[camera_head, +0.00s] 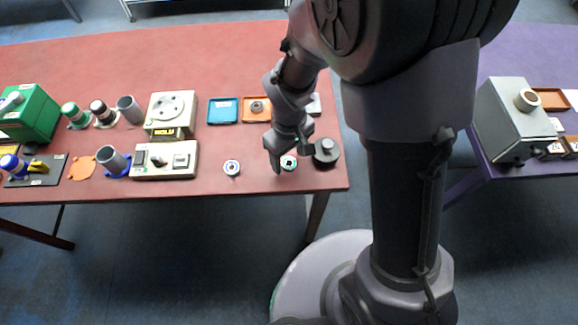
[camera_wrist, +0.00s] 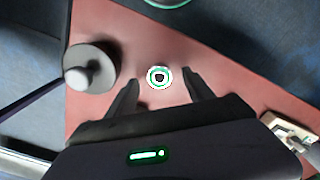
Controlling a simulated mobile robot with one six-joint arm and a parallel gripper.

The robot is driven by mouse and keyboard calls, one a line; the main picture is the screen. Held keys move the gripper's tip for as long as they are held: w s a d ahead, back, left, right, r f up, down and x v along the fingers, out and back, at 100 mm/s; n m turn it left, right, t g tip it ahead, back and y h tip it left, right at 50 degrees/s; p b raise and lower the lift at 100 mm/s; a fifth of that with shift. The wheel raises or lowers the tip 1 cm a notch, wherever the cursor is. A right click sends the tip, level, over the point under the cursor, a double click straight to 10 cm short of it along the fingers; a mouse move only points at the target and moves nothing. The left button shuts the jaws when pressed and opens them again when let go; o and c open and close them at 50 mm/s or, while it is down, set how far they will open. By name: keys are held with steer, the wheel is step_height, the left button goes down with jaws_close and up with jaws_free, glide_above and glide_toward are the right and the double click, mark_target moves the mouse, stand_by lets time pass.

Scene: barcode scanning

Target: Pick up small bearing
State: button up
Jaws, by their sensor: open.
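A small round bearing (camera_head: 289,162), a pale and green ring with a dark centre, lies flat near the table's front edge. In the wrist view this small bearing (camera_wrist: 159,77) shows ahead of and between the fingertips, with red table around it. My gripper (camera_head: 288,157) is open and points down over it. The wrist view shows both fingers of my gripper (camera_wrist: 160,88) spread apart, with a gap on each side of the ring. Nothing is held. The height of the fingertips above the table is hard to tell.
A dark round base with a knob (camera_head: 326,152) stands close to the right. Another ring-shaped part (camera_head: 232,168) lies to the left. Behind are an orange tray (camera_head: 250,117) holding a ring part and a blue tray (camera_head: 223,111). A beige device (camera_head: 165,160) is further left.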

steer(key=shift+f, duration=0.9)
steer(key=shift+r, duration=0.2)
jaws_close()
